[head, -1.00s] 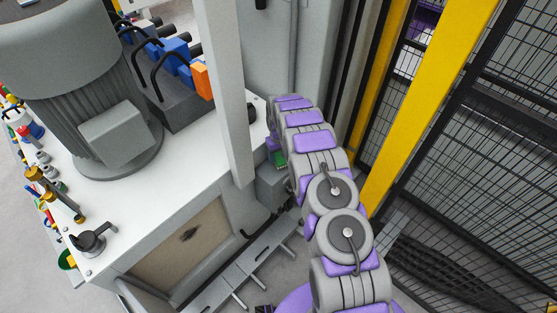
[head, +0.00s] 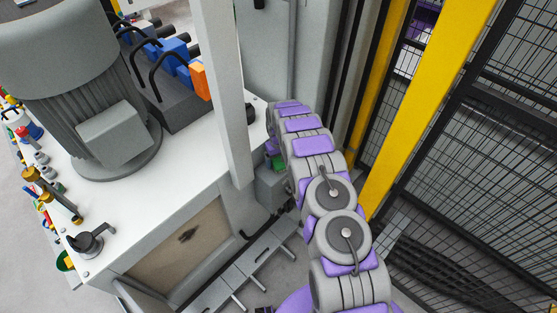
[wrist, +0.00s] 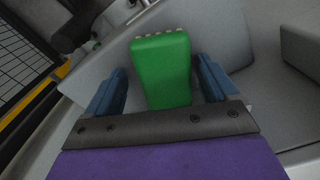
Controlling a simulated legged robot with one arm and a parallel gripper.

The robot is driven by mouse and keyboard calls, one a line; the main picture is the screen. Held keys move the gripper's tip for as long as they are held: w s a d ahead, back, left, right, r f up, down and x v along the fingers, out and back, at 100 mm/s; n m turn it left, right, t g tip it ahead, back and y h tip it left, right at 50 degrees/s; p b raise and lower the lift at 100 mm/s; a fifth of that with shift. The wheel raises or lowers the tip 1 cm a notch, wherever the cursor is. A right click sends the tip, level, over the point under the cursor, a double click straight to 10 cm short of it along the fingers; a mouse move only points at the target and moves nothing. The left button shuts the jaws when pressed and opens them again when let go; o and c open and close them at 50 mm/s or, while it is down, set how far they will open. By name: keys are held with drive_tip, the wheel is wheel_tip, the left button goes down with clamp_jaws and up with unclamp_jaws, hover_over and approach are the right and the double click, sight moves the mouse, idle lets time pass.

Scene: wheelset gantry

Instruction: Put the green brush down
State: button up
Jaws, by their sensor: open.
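The green brush (wrist: 161,70) shows in the wrist view between the two blue fingers of my gripper (wrist: 160,85). The fingers are apart, with a gap on each side of the brush. The brush appears to lie on a grey surface (wrist: 225,45), but the contact under it is hidden. In the head view only a small green part of the brush (head: 277,162) shows beside my arm, at the end of the grey machine. My gripper is mostly hidden behind my arm there.
A white-topped machine (head: 150,195) with a large grey motor (head: 75,90) stands at the left. A pale upright post (head: 222,90) rises near my arm. Yellow posts (head: 430,95) and black mesh fencing (head: 500,150) stand close at the right.

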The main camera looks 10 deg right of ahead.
drive_tip(key=shift+a+r, duration=0.15)
drive_tip(key=shift+r, duration=0.45)
wheel_tip(320, 180, up, 11)
drive_tip(key=p, duration=0.3)
drive_tip(key=shift+r, duration=0.15)
wheel_tip(320, 180, up, 13)
hover_over(278, 160)
drive_tip(key=s, duration=0.8)
drive_tip(key=s+r+m, duration=0.1)
drive_tip(key=s+r, duration=1)
drive_tip(key=s, duration=0.1)
drive_tip(key=s+r+g, duration=0.1)
drive_tip(key=s+r, duration=0.1)
drive_tip(key=s, duration=1.4)
drive_tip(key=s+r+m, duration=0.1)
drive_tip(key=s+r, duration=0.1)
drive_tip(key=s, duration=1.4)
drive_tip(key=shift+s+r+m+g, duration=0.3)
drive_tip(key=shift+s+g, duration=0.1)
